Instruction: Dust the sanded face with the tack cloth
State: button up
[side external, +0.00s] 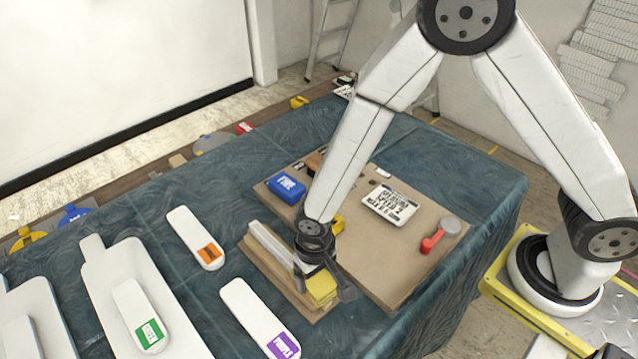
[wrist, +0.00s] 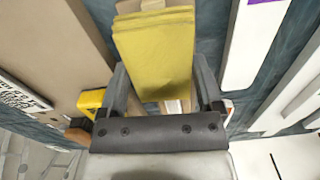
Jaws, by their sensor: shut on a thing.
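My gripper (side external: 322,272) points down over the near left edge of the tan board and is shut on a folded yellow cloth (side external: 322,289), which looks like the tack cloth. In the wrist view the cloth (wrist: 155,50) sits between the two grey fingers of my gripper (wrist: 163,85) and reaches past their tips. Beneath it are a narrow wooden piece (side external: 262,270) and a pale strip (side external: 268,243) lying along it. The cloth hides part of the wood, so I cannot tell whether it touches it or which face is sanded.
The tan board (side external: 375,255) holds a blue block (side external: 286,188), a white stencil card (side external: 391,207) and a red-handled tool (side external: 433,241). White paddles with orange (side external: 208,252), purple (side external: 282,346) and green (side external: 148,334) labels lie left and in front on the dark green cloth-covered table (side external: 455,165).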

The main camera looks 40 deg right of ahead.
aim_at(255, 224)
jog(key=shift+w, duration=10.25)
notch_tip(255, 224, up, 8)
jog(key=shift+s, duration=0.15)
jog(key=shift+d, duration=0.1)
